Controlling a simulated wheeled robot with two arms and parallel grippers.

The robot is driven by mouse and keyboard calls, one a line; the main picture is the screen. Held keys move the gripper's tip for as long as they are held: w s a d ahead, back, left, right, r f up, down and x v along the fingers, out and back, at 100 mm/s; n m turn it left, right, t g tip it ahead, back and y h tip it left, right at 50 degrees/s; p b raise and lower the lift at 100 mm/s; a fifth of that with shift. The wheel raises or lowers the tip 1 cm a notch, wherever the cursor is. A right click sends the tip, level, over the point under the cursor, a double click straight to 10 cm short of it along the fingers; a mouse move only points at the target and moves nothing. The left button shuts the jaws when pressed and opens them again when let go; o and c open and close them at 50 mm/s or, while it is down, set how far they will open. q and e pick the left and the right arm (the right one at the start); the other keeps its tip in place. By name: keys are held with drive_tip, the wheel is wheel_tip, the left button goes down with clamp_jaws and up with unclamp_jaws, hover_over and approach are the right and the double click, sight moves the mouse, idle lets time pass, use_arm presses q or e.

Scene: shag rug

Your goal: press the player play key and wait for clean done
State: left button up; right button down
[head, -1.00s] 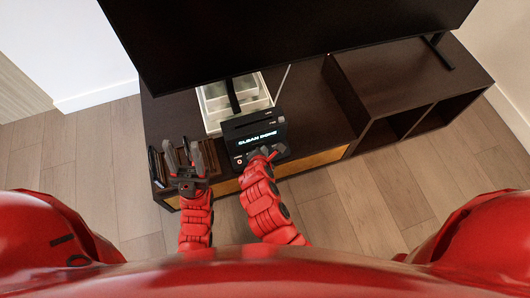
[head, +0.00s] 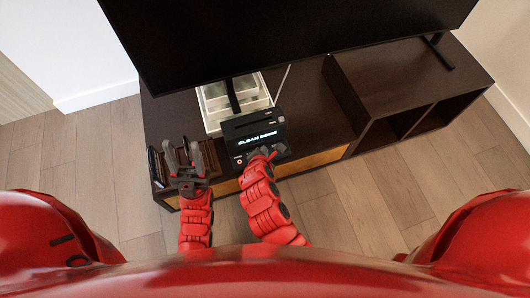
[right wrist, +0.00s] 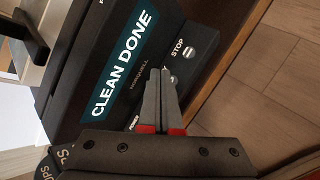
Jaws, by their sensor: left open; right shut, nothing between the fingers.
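The black player (head: 240,126) sits on the dark TV stand, left of its middle. Its lit screen reads CLEAN DONE in the right wrist view (right wrist: 124,65). My right gripper (head: 264,152) is shut and empty, with its tips at the key row on the player's front. In the right wrist view the shut fingers (right wrist: 160,84) cover part of the keys beside the STOP key (right wrist: 194,52). The play key's label is not readable, and I cannot tell whether the tips touch a key. My left gripper (head: 182,151) is open and empty, left of the player.
A pale divided tray (head: 215,109) stands behind the player. The large TV (head: 290,40) overhangs the back of the stand (head: 310,105). A dark rack with upright items (head: 157,162) is beside my left gripper. The stand top right of the player is clear.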

idle(0.5)
drive_tip(key=shift+f+p, duration=0.25)
drive_tip(key=shift+p, duration=0.2)
drive_tip(key=shift+f, duration=0.2)
drive_tip(key=shift+f, duration=0.35)
idle(0.5)
drive_tip(key=shift+r+p, duration=0.8)
drive_tip(key=shift+p, duration=0.6)
